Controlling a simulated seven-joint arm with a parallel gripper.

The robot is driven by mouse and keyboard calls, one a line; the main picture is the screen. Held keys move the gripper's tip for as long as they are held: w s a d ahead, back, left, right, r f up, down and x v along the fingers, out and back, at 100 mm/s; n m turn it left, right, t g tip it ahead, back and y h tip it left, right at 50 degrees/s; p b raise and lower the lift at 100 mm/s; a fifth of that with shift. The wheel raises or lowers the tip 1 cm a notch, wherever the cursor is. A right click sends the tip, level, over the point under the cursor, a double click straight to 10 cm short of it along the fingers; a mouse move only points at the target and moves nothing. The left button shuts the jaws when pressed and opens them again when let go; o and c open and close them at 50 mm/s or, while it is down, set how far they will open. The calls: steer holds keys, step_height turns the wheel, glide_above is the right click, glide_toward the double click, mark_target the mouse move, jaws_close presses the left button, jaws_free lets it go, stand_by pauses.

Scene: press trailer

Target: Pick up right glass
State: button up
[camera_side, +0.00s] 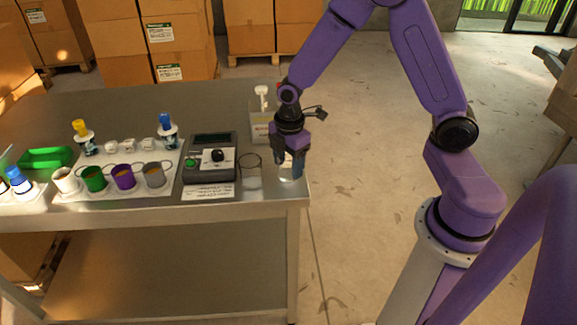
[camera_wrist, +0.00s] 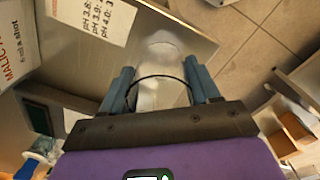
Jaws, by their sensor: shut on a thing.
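The right glass (camera_side: 289,174) is a clear tumbler near the table's right front corner. My gripper (camera_side: 291,166) points down over it, its dark blue fingers on the glass's two sides. In the wrist view my gripper (camera_wrist: 165,92) is shut on the right glass (camera_wrist: 163,65), with the dark rim between the fingers. Whether its base still touches the table I cannot tell. A second clear glass (camera_side: 250,172) stands upright just left of it, beside the grey meter.
The grey meter (camera_side: 210,158) stands left of the glasses, with a paper note (camera_side: 208,192) before it. Several coloured mugs, such as the purple one (camera_side: 123,177), are further left. A pale container (camera_side: 262,120) stands behind my gripper. The table edge is close on the right.

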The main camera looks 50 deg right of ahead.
steer(key=s+r, duration=1.1)
steer(key=s, duration=0.3)
steer(key=w+f+m, duration=0.2)
steer(key=w+m, duration=0.2)
steer(key=m, duration=0.1)
steer(key=w+d+f+m, duration=0.1)
steer(key=w+f+m, duration=0.2)
steer(key=w+m, duration=0.1)
steer(key=w+d+f+m, duration=0.1)
steer(key=w+f+m, duration=0.2)
steer(key=m, duration=0.4)
steer(key=shift+w+d, duration=0.15)
steer(key=shift+w, duration=0.3)
steer(key=s+a+r+n, duration=0.1)
steer(key=s+r+n, duration=0.7)
steer(key=s+n, duration=0.4)
steer(key=n, duration=0.4)
steer(key=shift+a+r, duration=0.2)
steer(key=shift+a, duration=0.05)
steer(key=shift+w, duration=0.1)
